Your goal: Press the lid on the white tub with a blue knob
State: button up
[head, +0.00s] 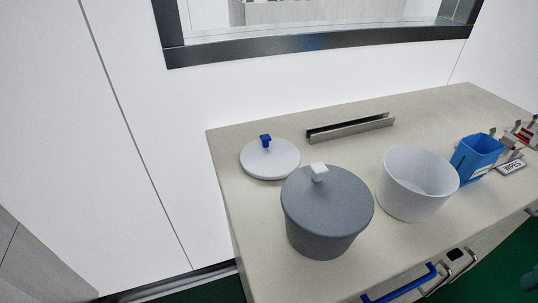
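A white lid (270,161) with a blue knob (265,140) lies flat at the left back of the counter. A white tub (415,190) stands upright and uncovered to the right, and its inside looks empty. A grey tub (325,220) with a grey lid and a white knob (319,171) stands between them, nearer the front. The white lid is apart from the white tub. My gripper is not in view.
A metal channel (350,128) lies on the counter (262,222) behind the tubs. A blue container (476,156) and a small labelled sign (511,167) stand at the right. A blue handle (400,287) is on the counter's front. A wall with a dark-framed window rises behind.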

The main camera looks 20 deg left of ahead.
aim_at(267, 157)
jog(key=k, duration=0.25)
jog(key=u, duration=1.15)
jog(key=i, duration=0.5)
jog(key=z, duration=0.05)
